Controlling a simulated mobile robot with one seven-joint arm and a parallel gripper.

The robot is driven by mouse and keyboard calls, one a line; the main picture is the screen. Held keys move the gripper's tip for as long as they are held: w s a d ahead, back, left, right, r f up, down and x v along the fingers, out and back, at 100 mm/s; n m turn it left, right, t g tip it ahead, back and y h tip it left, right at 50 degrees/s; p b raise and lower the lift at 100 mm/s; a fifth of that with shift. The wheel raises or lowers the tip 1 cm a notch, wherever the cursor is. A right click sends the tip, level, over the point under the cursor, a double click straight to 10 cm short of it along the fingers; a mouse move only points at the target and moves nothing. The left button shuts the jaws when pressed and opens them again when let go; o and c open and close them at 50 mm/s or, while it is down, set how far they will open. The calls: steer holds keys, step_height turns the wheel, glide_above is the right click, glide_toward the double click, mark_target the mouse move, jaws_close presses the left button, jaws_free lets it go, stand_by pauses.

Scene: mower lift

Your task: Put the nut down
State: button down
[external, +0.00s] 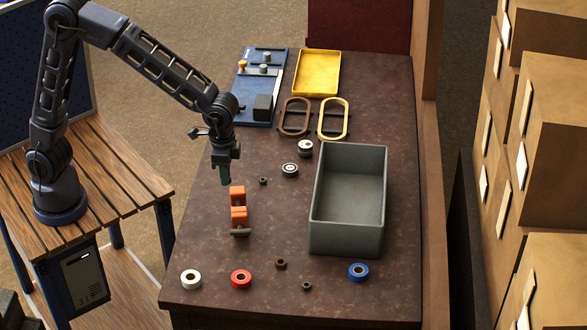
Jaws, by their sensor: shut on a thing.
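My gripper (225,178) points straight down over the left part of the brown table (345,292), just behind the orange blocks. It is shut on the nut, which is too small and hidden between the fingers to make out. A small dark nut (263,181) lies on the table a little to the right of my gripper.
An open grey bin (384,195) is to the right. A yellow tray (317,72) and blue board (256,95) are at the back.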

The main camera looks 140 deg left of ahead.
steer(key=w+a, duration=0.3)
steer(key=a, duration=0.4)
steer(key=w+a, duration=0.4)
steer(key=a, duration=0.3)
glide_above(328, 211)
step_height(328, 211, down, 20)
steer(key=shift+s+f, duration=0.1)
steer(key=shift+f, duration=0.05)
steer(key=shift+f, duration=0.1)
steer(key=c, duration=1.3)
jaws_free()
step_height(328, 211, up, 12)
steer(key=shift+r, duration=0.2)
